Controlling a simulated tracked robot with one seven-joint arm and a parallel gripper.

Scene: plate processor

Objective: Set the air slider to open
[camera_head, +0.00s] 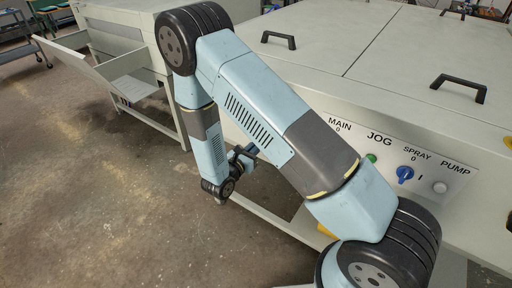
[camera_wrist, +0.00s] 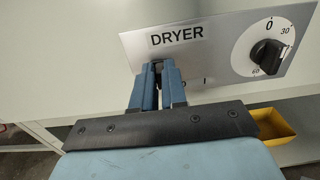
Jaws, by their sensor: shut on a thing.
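My gripper (camera_wrist: 159,72) is at the lower edge of the silver DRYER panel (camera_wrist: 218,50) in the wrist view. Its two blue fingers are close together, shut on a small dark piece (camera_wrist: 158,66) at the panel. The fingers hide most of this piece, so I cannot read its setting or confirm that it is the air slider. No AIR label is readable. In the head view, my arm covers this part of the machine and the gripper's grip cannot be made out.
A black dial (camera_wrist: 268,56) marked 0, 30 and 60 sits right of my gripper. A yellow bin (camera_wrist: 275,127) is below the panel. The head view shows a control panel (camera_head: 392,165) with a blue knob (camera_head: 405,174), black lid handles (camera_head: 459,87) and open floor (camera_head: 110,200) at left.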

